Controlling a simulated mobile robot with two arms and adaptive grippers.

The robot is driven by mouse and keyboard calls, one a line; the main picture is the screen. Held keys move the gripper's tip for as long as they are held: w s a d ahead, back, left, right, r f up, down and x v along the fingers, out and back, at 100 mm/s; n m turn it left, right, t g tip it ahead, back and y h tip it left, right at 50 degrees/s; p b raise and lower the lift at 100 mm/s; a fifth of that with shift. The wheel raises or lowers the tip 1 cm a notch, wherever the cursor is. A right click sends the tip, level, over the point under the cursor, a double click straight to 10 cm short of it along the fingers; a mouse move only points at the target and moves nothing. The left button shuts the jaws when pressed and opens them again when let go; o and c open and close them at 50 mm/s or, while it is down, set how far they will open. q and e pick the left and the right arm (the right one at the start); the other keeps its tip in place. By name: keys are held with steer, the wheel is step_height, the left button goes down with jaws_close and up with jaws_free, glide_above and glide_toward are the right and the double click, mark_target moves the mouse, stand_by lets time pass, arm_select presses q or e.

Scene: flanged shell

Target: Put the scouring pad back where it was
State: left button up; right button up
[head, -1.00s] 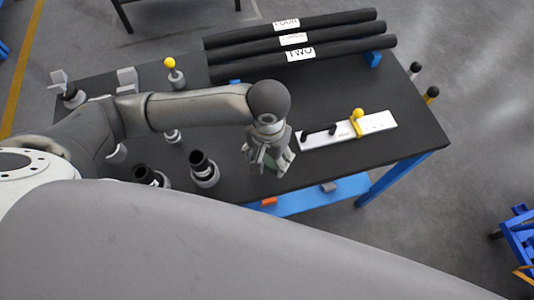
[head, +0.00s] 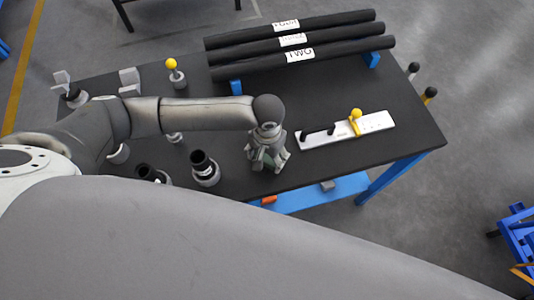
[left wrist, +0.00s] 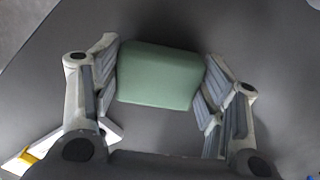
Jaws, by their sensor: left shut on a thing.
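The scouring pad (left wrist: 158,75) is a green block. In the left wrist view it sits between the two fingers of my left gripper (left wrist: 160,82), which is shut on it. In the head view the left gripper (head: 266,160) points down over the front middle of the dark table (head: 330,95), left of a white plate. Only a little green of the pad shows there between the fingers. I cannot tell whether the pad touches the tabletop. My right gripper is not in view.
The white plate (head: 378,123) carries a yellow clamp (head: 355,115) and a black handle. Black tubes (head: 330,52) lie on a blue rack behind. A dark-topped grey holder (head: 205,168) stands left of the gripper. A blue shelf (head: 310,195) shows below the table's front edge.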

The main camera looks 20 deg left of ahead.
mark_target(267, 157)
arm_select(q)
steer(key=shift+f, duration=0.15)
steer(key=o, duration=0.9)
step_height(267, 157, up, 12)
steer(key=shift+r+b, duration=0.2)
steer(key=shift+b, duration=0.55)
